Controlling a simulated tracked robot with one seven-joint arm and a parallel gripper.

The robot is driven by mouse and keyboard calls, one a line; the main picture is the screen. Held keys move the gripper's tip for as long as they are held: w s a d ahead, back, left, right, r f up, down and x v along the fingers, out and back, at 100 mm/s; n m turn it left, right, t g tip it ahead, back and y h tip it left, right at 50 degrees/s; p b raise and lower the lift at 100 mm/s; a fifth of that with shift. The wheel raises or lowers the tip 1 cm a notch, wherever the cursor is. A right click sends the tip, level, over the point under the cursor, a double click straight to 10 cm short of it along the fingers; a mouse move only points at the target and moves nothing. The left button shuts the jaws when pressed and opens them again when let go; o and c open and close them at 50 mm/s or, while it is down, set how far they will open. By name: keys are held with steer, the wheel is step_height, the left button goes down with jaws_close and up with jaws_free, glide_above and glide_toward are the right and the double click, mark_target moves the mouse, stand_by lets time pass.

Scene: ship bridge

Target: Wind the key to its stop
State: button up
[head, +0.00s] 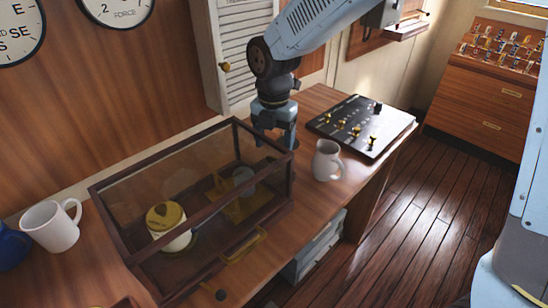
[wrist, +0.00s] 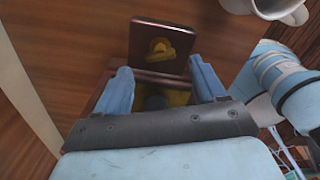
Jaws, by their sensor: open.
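A glass case with a dark wood frame (head: 135,255) stands on the wooden counter. Inside it are a white drum with a brass top (head: 168,225) and a brass mechanism (head: 232,205). My gripper (head: 276,140) points down at the case's far right end, with its fingers apart. In the wrist view the two blue fingers (wrist: 160,66) stand open on either side of a small brown block or panel (wrist: 145,30). A brass, key-like piece (wrist: 160,50) shows on its face, between and slightly beyond the fingertips. I cannot tell whether the fingers touch anything.
A grey mug (head: 327,160) stands right of the case, close to my gripper; a mug also shows in the wrist view (wrist: 275,8). A black control panel (head: 360,125) lies behind it. A white mug (head: 50,226) is at the left. A louvred shutter (head: 240,50) is behind my arm.

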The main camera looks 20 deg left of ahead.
step_height(320, 180, down, 6)
steer(key=shift+r, duration=0.15)
steer(key=shift+c, duration=0.5)
steer(key=c, duration=1)
steer(key=shift+o, duration=0.2)
steer(key=m, duration=0.5)
steer(key=shift+m, duration=2.6)
